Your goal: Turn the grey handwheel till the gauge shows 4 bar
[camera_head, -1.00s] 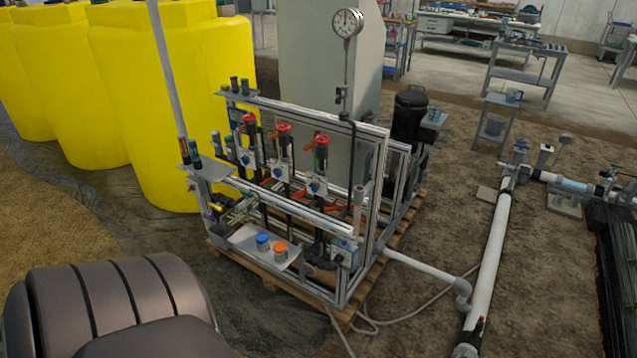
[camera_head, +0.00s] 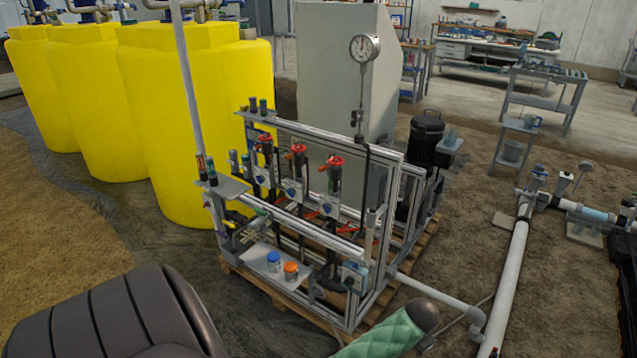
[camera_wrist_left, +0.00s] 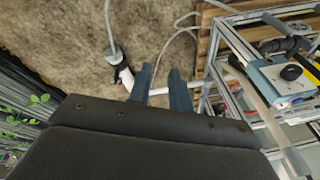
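The round white pressure gauge (camera_head: 364,48) stands on a thin pipe above the right side of the skid (camera_head: 335,252). Its needle looks near upright, but the scale is too small to read. Neither gripper's fingers show in the head view.
Yellow tanks (camera_head: 180,120) stand behind and left of the skid. Blue and orange caps (camera_head: 291,268) sit on its front shelf. A white pipe (camera_head: 510,270) runs along the ground at right. A blue box with a black knob (camera_wrist_left: 285,75) is at right in the wrist view.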

